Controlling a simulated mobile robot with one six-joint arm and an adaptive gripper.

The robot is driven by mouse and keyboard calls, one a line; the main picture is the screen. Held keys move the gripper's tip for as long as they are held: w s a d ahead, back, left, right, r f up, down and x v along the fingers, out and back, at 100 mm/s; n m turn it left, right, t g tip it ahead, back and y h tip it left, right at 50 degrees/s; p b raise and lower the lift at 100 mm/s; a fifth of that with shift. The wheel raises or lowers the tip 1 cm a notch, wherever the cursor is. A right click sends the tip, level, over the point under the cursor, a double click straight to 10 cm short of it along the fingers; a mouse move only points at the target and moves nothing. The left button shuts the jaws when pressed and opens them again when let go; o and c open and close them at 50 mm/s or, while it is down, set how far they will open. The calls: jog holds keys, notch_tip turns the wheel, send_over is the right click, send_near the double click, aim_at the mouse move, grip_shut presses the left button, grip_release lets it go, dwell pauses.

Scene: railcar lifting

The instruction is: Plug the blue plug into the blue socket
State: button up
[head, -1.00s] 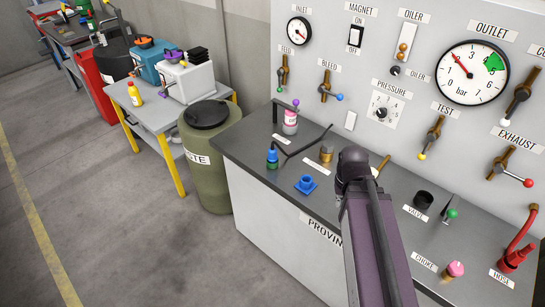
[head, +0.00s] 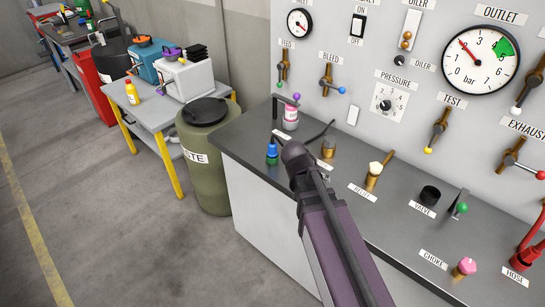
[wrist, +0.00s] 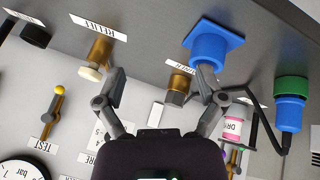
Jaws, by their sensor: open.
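The blue plug (head: 272,154) stands on the dark bench top near its left end. In the wrist view the plug (wrist: 290,112) is at the right, with a green band and a dark lead. The blue socket (wrist: 214,46), a square flange with a round collar, is at the top of the wrist view. In the head view my arm hides it. My gripper (wrist: 161,75) is open and empty above the bench. Its right finger in the wrist view overlaps the socket's collar; I cannot tell whether they touch. The plug is to the right of both fingers there.
Brass fittings stand close by: the relief one (head: 374,175) and another (head: 328,147) by my wrist. A pink-labelled bottle (head: 291,117) is behind the plug. The upright gauge panel (head: 440,30) backs the bench. A green waste drum (head: 207,150) stands left of the bench.

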jog(key=w+a+m+t+h+b, duration=0.15)
jog(key=w+a+t+b, duration=0.3)
jog(key=a, duration=0.65)
jog(key=t+b, duration=0.2)
jog(key=t, duration=0.2)
send_near(270, 148)
jog(key=s, duration=0.2)
jog(key=shift+w+a+r+m, duration=0.1)
jog(key=shift+a+r+m, duration=0.2)
jog(key=shift+m, duration=0.05)
jog(key=shift+w, duration=0.1)
jog(key=b+x, duration=0.3)
jog(key=x, duration=0.4)
jog(key=shift+w+f, duration=0.15)
jog(key=shift+w+d+f, duration=0.15)
jog(key=shift+w+d, duration=0.1)
jog(key=shift+w, duration=0.25)
jog(key=shift+b+x, duration=1.05)
jog(key=shift+x, duration=1.55)
